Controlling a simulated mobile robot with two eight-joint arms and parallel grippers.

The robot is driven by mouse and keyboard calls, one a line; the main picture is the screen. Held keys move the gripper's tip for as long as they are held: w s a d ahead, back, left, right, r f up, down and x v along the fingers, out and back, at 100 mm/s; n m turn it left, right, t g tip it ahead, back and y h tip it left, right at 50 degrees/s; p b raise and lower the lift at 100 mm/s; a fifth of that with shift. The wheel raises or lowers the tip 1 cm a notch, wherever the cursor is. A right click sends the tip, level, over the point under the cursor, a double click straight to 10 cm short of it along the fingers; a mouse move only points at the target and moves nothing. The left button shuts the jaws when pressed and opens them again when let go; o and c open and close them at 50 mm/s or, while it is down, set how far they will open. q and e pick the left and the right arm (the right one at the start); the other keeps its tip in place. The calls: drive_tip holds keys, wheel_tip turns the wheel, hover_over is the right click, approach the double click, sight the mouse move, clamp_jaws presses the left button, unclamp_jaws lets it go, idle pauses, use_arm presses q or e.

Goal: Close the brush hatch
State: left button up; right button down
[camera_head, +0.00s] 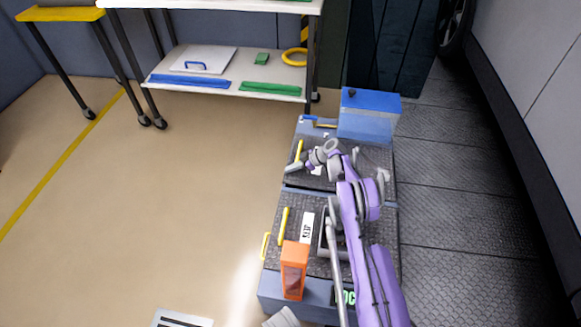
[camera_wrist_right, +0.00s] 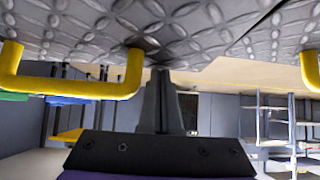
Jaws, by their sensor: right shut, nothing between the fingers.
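The machine has two dark diamond-plate lids, a far one (camera_head: 375,160) and a near one (camera_head: 270,262), both apparently lying flat. I cannot read which is the brush hatch. A yellow handle (camera_head: 299,150) is on the far lid and another yellow handle (camera_head: 284,226) is on the near lid. My right gripper (camera_head: 291,169) is shut and empty at the far lid's left side, close to its handle. In the right wrist view, the shut fingers (camera_wrist_right: 161,76) are at the diamond plate (camera_wrist_right: 200,30), beside a yellow handle (camera_wrist_right: 75,88). Contact is unclear. My left gripper is out of view.
A blue box (camera_head: 369,113) stands at the machine's far end. An orange block (camera_head: 294,270) stands on the near part. A white shelf table (camera_head: 225,78) is behind, left.

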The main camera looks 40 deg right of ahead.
sight(292, 173)
wheel_tip(292, 173, down, 3)
drive_tip(key=shift+w+a+r, duration=0.1)
drive_tip(key=shift+a+f, duration=0.15)
drive_tip(key=shift+f, duration=0.2)
drive_tip(key=p+v, duration=0.2)
drive_tip(key=v, duration=0.9)
drive_tip(key=shift+r+p, duration=0.25)
drive_tip(key=shift+p, duration=0.15)
